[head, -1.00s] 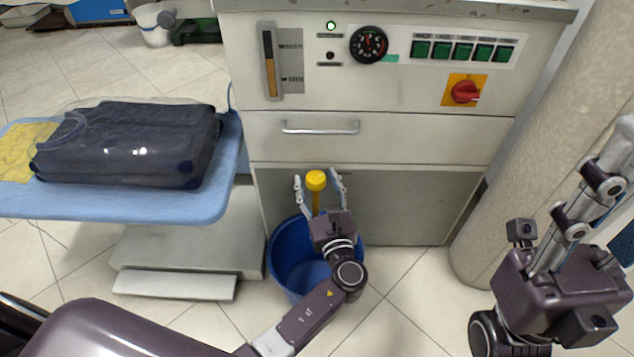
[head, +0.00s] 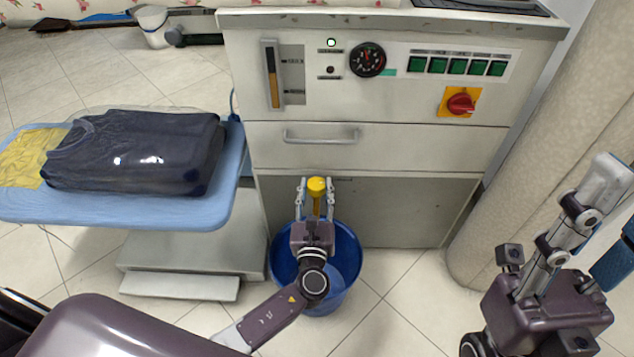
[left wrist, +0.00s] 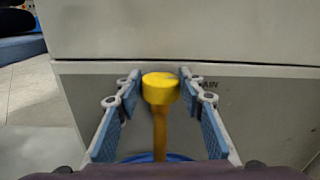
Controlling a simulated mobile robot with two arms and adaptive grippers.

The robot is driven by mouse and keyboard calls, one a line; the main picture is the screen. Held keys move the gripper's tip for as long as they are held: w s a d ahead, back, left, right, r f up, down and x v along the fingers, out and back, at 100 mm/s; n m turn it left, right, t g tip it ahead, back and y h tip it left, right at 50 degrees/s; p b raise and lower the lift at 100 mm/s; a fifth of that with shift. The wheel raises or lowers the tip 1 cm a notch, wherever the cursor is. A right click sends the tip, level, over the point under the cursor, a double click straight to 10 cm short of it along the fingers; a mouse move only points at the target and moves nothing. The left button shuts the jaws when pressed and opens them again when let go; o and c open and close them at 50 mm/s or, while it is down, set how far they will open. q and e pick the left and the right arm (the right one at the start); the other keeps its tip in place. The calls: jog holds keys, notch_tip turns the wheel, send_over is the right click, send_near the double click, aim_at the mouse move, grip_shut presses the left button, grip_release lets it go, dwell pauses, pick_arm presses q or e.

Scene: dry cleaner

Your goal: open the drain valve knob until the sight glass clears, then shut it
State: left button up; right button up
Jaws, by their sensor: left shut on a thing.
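The yellow drain valve knob (head: 316,186) sits on a yellow stem below the drawer of the cabinet. My left gripper (head: 316,190) is shut on the knob, one finger on each side; the left wrist view shows the knob (left wrist: 160,88) between the blue finger pads. The sight glass (head: 271,75) is a tall narrow window at the panel's upper left, dark at the top and amber-brown below. My right gripper (head: 590,215) is at the far right, away from the cabinet front; its finger gap is not clear.
A blue bucket (head: 348,262) stands on the floor under the knob. A blue ironing board (head: 150,210) with a bagged dark garment (head: 135,150) stands at left. The panel has a gauge (head: 367,59), green buttons and a red switch (head: 460,103). A pillar (head: 530,150) stands at right.

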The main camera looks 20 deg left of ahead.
pick_arm(q)
jog(key=shift+a+r+m+h, duration=0.15)
jog(key=shift+m+h, duration=0.65)
jog(key=shift+h, duration=0.4)
jog(key=o, duration=1.2)
jog(key=shift+c, duration=0.2)
jog(key=s+d, duration=0.1)
jog(key=s, duration=1.1)
jog(key=shift+d, duration=0.25)
